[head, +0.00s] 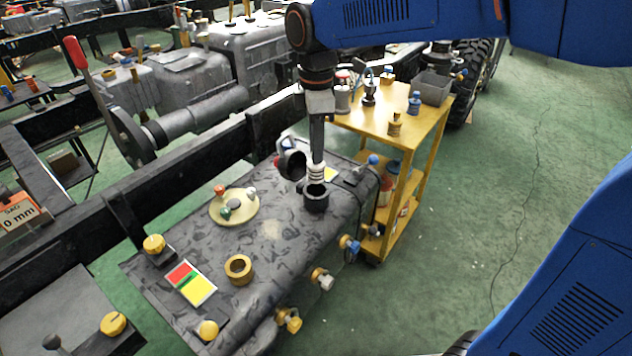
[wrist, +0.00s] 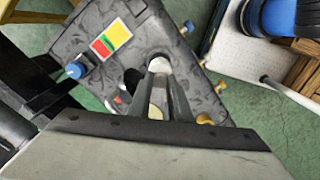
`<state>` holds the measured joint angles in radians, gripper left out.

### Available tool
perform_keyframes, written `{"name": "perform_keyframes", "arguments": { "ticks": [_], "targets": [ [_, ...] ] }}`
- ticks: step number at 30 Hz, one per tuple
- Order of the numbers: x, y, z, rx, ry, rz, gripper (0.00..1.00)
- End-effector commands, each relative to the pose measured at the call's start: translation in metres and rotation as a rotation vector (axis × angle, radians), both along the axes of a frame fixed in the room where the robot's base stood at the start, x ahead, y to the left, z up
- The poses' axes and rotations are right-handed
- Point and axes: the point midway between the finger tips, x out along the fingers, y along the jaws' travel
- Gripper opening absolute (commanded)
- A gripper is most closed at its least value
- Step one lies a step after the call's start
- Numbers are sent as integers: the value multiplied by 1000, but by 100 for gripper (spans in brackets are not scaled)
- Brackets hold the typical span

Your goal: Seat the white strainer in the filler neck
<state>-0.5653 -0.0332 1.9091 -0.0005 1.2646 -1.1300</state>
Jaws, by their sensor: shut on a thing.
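The white strainer (head: 316,174) is upright under my gripper (head: 318,150), which is shut on its top. The black filler neck (head: 316,202) stands on the dark tank (head: 290,240) directly below. The strainer's lower end meets the neck's mouth in the head view; I cannot tell how far, if at all, it is inside. A dark open cap (head: 292,164) stands just left of the strainer. In the wrist view my gripper's fingers (wrist: 163,95) point at the tank, with a pale part of the strainer (wrist: 159,66) beyond them. The neck's mouth is mostly hidden there.
A yellow cart (head: 400,125) with bottles and a grey bin stands right behind the tank. A round tan plate (head: 234,206) with knobs, a yellow ring (head: 238,268) and a red-yellow label (head: 190,284) are on the tank top. Yellow fittings (head: 288,320) stick out in front. Green floor is free at right.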

Motion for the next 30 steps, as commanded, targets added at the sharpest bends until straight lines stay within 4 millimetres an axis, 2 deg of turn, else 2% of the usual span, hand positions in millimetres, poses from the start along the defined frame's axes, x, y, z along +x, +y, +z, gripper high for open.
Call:
{"name": "perform_keyframes", "arguments": {
  "ticks": [6, 14, 21, 30],
  "targets": [
    [0, 0, -37, -1, 2, -1, 0],
    [0, 0, -54, 0, 1, -2, 0],
    [0, 0, -83, 0, 1, -2, 0],
    [1, 0, -86, 0, 0, -2, 0]
  ]
}}
